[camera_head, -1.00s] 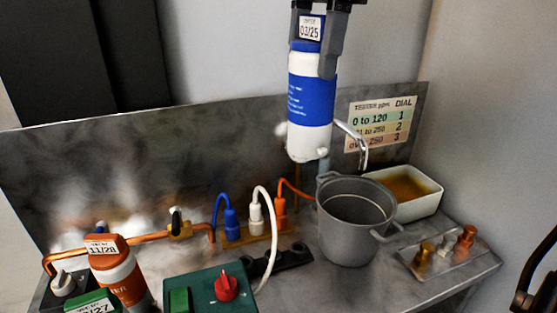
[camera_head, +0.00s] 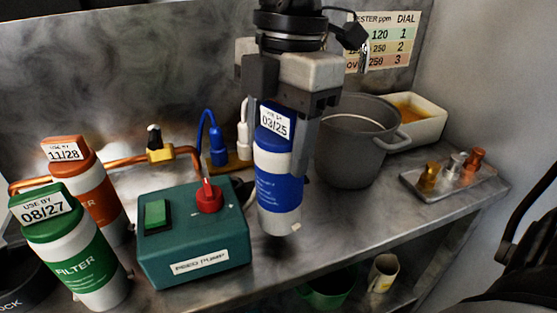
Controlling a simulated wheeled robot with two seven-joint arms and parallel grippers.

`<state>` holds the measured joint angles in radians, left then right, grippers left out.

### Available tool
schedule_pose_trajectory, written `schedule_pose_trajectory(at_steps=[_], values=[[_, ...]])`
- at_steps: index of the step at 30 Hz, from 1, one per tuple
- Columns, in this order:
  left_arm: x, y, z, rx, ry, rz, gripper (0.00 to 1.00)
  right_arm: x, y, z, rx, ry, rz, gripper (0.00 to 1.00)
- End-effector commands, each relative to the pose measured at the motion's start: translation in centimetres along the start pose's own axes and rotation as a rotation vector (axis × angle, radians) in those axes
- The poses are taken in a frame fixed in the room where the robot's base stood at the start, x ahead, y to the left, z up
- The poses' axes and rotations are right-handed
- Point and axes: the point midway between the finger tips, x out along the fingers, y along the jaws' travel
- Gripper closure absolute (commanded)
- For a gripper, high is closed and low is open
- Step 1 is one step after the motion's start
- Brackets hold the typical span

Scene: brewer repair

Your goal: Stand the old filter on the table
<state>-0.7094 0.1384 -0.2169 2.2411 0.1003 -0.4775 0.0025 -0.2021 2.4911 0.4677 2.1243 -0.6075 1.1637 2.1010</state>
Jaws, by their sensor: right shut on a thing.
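The old filter (camera_head: 278,185) is a white and blue cylinder with a blue cap and a "03/25" use-by label. My right gripper (camera_head: 282,125) comes down from above and is shut on its cap end. The filter hangs almost upright near the front of the metal table (camera_head: 340,215), just right of the green pump box. A dark shadow lies under its lower end; it looks slightly above the surface, but contact is hard to tell. My left gripper is not in view.
The green feed pump box (camera_head: 195,235) stands close on the left, with a green filter (camera_head: 75,250) and an orange filter (camera_head: 95,190) beyond. A grey pot (camera_head: 350,150) stands behind right. A small tray (camera_head: 440,185) holds metal fittings. Bare table lies right of the filter.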

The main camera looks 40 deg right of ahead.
Motion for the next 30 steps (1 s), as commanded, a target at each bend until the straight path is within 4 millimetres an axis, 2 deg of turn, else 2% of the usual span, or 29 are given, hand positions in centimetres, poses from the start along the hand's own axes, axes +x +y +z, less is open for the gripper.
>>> schedule_pose_trajectory(at_steps=[6,17,18,20,21,30], values=[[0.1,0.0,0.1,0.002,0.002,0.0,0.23,2.9,0.0,0.3,0.001,0.002,-0.002,0.95],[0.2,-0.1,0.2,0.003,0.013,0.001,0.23,3.5,0.0,0.4,0.001,0.0,0.001,0.95],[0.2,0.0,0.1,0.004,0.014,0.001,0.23,3.5,0.0,0.5,0.001,0.0,0.0,0.42],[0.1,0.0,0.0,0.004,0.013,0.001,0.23,3.3,0.0,0.4,0.001,0.0,0.0,0.26],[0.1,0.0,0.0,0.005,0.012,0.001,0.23,3.3,0.0,0.4,0.001,0.0,-0.001,0.23],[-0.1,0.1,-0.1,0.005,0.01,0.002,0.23,3.1,0.0,0.4,0.001,0.001,-0.001,0.23]])
